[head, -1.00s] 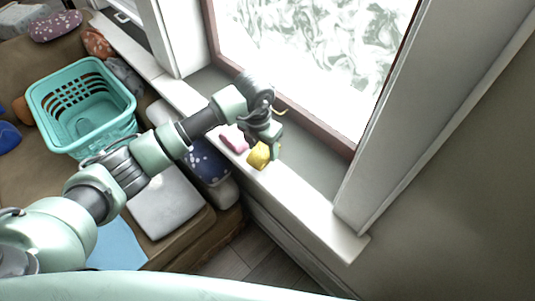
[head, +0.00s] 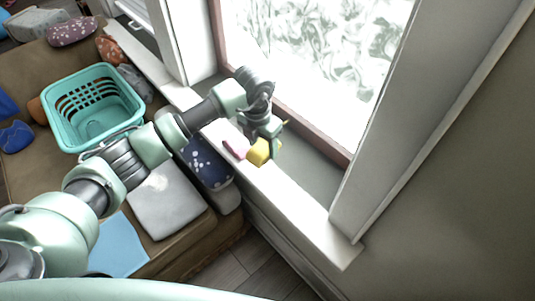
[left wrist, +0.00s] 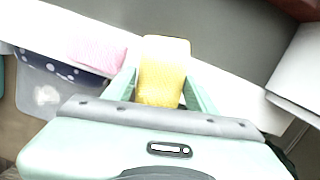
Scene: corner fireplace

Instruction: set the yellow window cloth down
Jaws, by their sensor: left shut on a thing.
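The yellow window cloth (head: 261,152) is a small bright yellow piece at the window sill (head: 297,200). My left gripper (head: 264,140) is shut on it, pointing down over the sill. In the left wrist view the cloth (left wrist: 164,68) sits between the two green fingers (left wrist: 160,92). I cannot tell whether the cloth touches the sill. A pink cloth (head: 235,148) lies on the sill just left of it and shows in the left wrist view (left wrist: 97,47) too. My right gripper is not in view.
A turquoise laundry basket (head: 94,112) stands on the brown sofa (head: 30,180) at the left. A dark blue dotted cushion (head: 207,166) and a pale cushion (head: 167,203) lie below the sill. The sill to the right of the cloth is bare.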

